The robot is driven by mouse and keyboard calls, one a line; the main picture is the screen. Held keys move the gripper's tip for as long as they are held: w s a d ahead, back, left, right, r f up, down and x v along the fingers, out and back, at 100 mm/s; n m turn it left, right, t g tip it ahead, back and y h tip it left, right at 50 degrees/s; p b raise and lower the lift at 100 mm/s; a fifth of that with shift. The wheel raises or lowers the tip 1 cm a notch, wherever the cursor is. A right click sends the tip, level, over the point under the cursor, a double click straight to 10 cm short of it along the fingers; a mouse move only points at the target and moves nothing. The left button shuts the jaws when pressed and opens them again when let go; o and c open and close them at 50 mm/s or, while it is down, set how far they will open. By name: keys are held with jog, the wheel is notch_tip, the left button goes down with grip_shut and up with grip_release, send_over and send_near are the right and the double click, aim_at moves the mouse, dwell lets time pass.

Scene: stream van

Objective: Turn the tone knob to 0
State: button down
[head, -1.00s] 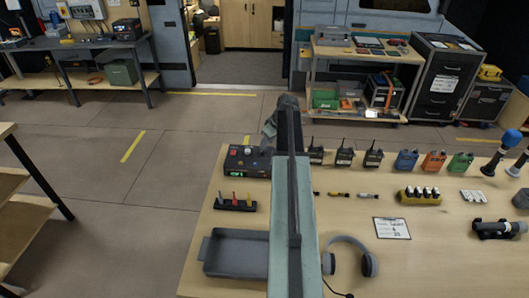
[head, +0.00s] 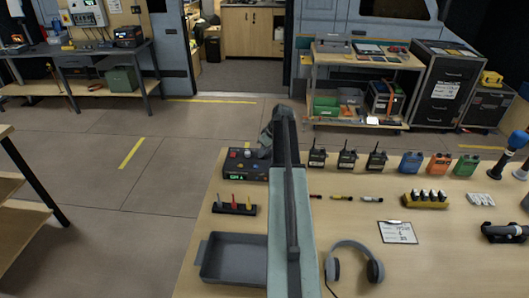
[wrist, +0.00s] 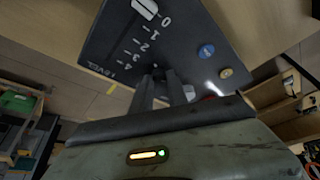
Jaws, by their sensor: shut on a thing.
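The dark control box (head: 246,164) stands at the back left of the wooden table, with coloured buttons and a lit green display. My gripper (head: 266,146) is down at the box's right end, partly hidden by my arm. In the wrist view the box's panel (wrist: 120,32) shows a LEVEL scale from 0 to 4, with a pale slider cap (wrist: 146,7) by the 0. My fingers (wrist: 162,88) are closed against the panel, below the scale's 4 end. The tone knob between them is almost wholly hidden, so its pointer and setting cannot be read.
A row of radios (head: 347,158) stands right of my arm. In front of the box are a rack with coloured pegs (head: 234,208) and a grey tray (head: 234,258). Headphones (head: 354,264) and a clipboard (head: 398,232) lie to the right. Bare tabletop lies between.

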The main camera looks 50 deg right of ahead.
jog(key=m, duration=0.1)
jog(key=m+h, duration=0.1)
jog(key=m, duration=0.1)
jog(key=m+h, duration=0.1)
jog(key=m, duration=0.1)
jog(key=shift+a+g, duration=0.25)
jog(key=shift+g, duration=0.05)
jog(key=m+h, duration=0.1)
jog(key=m, duration=0.1)
jog(key=m+g, duration=0.1)
jog(key=m, duration=0.2)
jog(key=shift+w+m+h, duration=0.2)
jog(key=shift+m+h, duration=0.1)
jog(key=shift+h, duration=0.1)
jog(key=m+g, duration=0.1)
jog(key=m, duration=0.1)
jog(key=m+g, duration=0.1)
jog(key=m, duration=0.2)
jog(key=shift+w+a+h, duration=0.1)
jog(key=shift+w+h, duration=0.1)
jog(key=shift+h, duration=0.2)
jog(key=m+g, duration=0.1)
jog(key=m, duration=0.2)
jog(key=m+g, duration=0.1)
jog(key=m, duration=0.1)
jog(key=shift+w+m, duration=0.15)
jog(key=shift+m, duration=0.25)
jog(key=c, duration=1.3)
grip_release()
